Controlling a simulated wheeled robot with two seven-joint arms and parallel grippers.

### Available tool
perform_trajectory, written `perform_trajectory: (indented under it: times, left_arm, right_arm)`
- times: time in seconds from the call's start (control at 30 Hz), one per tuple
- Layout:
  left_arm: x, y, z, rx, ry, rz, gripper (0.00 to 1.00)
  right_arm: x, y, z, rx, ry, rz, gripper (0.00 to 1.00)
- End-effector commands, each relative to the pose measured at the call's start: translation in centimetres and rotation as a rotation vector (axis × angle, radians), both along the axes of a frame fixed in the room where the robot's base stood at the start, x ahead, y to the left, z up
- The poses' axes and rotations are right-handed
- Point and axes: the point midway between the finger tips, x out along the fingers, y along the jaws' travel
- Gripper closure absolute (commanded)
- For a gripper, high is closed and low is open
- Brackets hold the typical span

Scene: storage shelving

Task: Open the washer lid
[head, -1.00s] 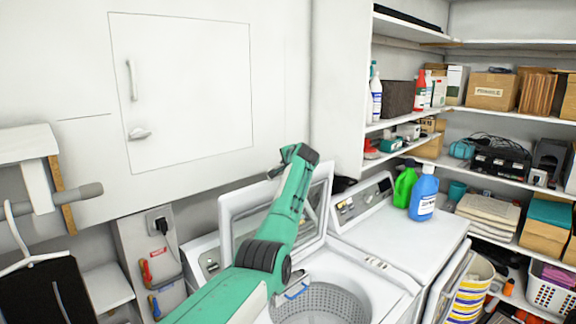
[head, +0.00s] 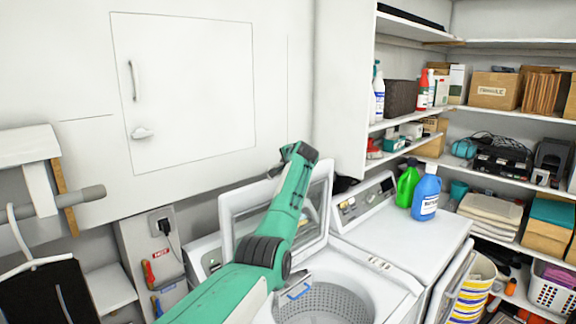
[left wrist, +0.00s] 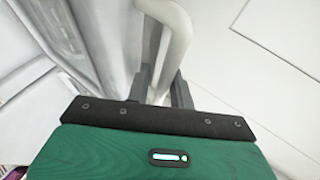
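The washer lid (head: 228,216) is a white frame with a clear window, raised and leaning back over the top-loading washer (head: 375,285). The round drum opening (head: 335,305) shows below it. My left arm crosses in front of the lid in the head view, and its gripper's fingertips are hidden there. In the left wrist view, the dark fingers of my left gripper (left wrist: 162,92) sit on either side of a curved white bar, the lid's rim (left wrist: 174,40), and appear shut on it. My right gripper is in neither view.
A dryer (head: 405,235) stands right of the washer, with green (head: 407,184) and blue (head: 425,195) bottles on top. Loaded shelves (head: 490,115) fill the right side. A white wall cabinet (head: 190,90) is behind the lid. A dark garment (head: 45,295) hangs at left.

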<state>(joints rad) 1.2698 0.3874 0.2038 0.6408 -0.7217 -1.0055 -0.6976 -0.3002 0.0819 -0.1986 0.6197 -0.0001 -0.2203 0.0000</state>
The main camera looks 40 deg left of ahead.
Motion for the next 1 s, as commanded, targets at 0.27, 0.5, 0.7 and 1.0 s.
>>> perform_trajectory:
  times: [0.27,0.5,0.7,1.0]
  left_arm:
    - [-0.8,-1.6,0.6,0.002,-0.004,0.0,0.78]
    - [-2.4,-4.4,2.0,-0.001,-0.004,-0.001,0.78]
    - [-4.1,-7.3,3.7,0.001,-0.004,-0.001,0.78]
    - [-5.9,-10.2,5.7,0.0,-0.001,0.0,0.78]
  right_arm:
    - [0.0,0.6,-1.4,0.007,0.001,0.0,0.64]
    - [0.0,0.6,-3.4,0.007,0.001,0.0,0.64]
    - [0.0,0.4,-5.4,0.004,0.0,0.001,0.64]
    - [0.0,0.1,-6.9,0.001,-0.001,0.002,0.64]
